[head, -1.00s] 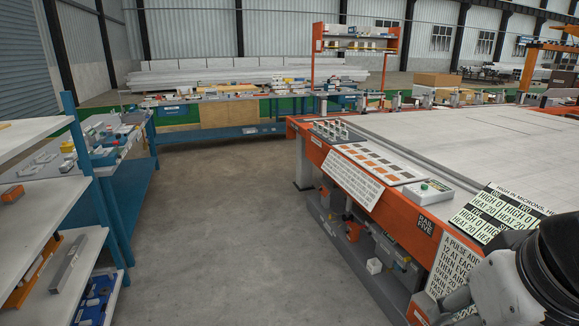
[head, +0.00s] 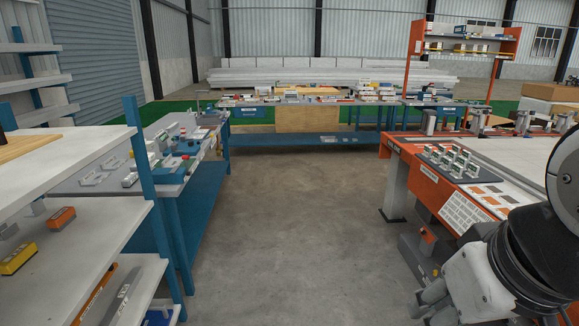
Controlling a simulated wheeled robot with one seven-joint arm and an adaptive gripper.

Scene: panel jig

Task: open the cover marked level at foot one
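The cover marked level at foot one cannot be made out in this view. My arm fills the lower right corner and hides part of the jig's side. Grey parts at its end, likely my gripper (head: 430,298), show at the bottom edge, too unclear to tell open from shut.
A shelf rack (head: 90,205) with orange and yellow blocks stands close on the left. Behind it is a blue workbench (head: 205,190) with tools. Another long bench (head: 350,141) crosses the back. The concrete floor (head: 310,240) between rack and jig is clear.

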